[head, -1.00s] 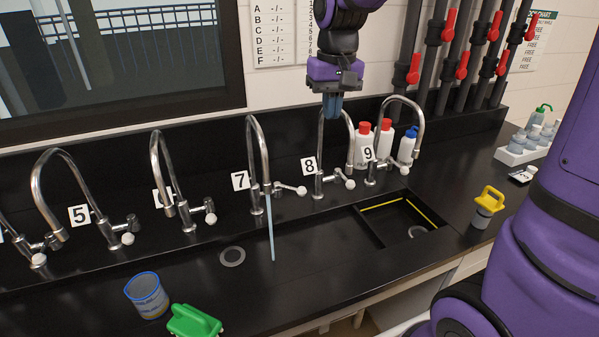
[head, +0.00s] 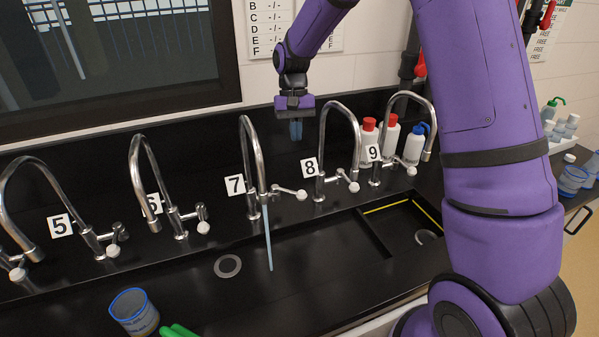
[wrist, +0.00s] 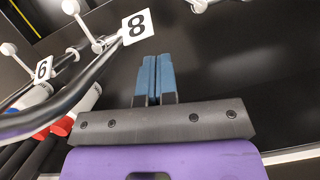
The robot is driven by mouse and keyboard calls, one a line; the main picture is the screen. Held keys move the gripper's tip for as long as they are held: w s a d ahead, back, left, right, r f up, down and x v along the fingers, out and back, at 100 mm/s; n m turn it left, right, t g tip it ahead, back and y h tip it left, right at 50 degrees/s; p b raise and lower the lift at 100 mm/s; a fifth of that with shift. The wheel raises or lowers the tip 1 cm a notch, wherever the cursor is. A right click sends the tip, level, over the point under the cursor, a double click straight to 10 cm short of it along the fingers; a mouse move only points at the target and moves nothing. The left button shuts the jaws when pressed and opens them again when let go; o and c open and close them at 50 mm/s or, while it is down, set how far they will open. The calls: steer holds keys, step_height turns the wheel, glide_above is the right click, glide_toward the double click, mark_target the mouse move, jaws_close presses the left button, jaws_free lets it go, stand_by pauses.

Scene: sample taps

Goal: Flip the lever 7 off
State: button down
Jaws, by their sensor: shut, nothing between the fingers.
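Tap 7 is a tall curved metal faucet (head: 249,150) beside its number 7 plate (head: 235,185). A pale blue stream of water (head: 268,240) runs down from its spout. Its lever (head: 286,190) sticks out to the right and ends in a white knob (head: 301,195). My gripper (head: 296,138) points down, above that knob in the picture, between taps 7 and 8. Its blue fingers (wrist: 155,80) are together and empty, apart from the lever. In the wrist view, the number 8 plate (wrist: 137,26) is close to the fingers, and a white knob (wrist: 199,6) shows at the top edge.
Tap 8 (head: 340,107) stands just right of my gripper, its curved pipe close by in the wrist view (wrist: 60,115). Tap 6 (head: 139,170) stands to the left. Bottles (head: 367,145) stand behind taps 8 and 9. A beaker (head: 134,312) stands at the front left.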

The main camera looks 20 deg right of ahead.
mark_target(289, 192)
steer(key=shift+w+d+f, duration=0.1)
steer(key=shift+w+f, duration=0.15)
steer(key=shift+w, duration=0.25)
steer(key=shift+w+d+f, duration=0.1)
steer(key=shift+w+f, duration=0.1)
steer(key=shift+w, duration=0.25)
steer(key=shift+f, duration=0.1)
steer(key=s+a+f, duration=0.1)
steer(key=s+f, duration=0.5)
steer(key=f, duration=0.4)
steer(key=shift+s, duration=0.4)
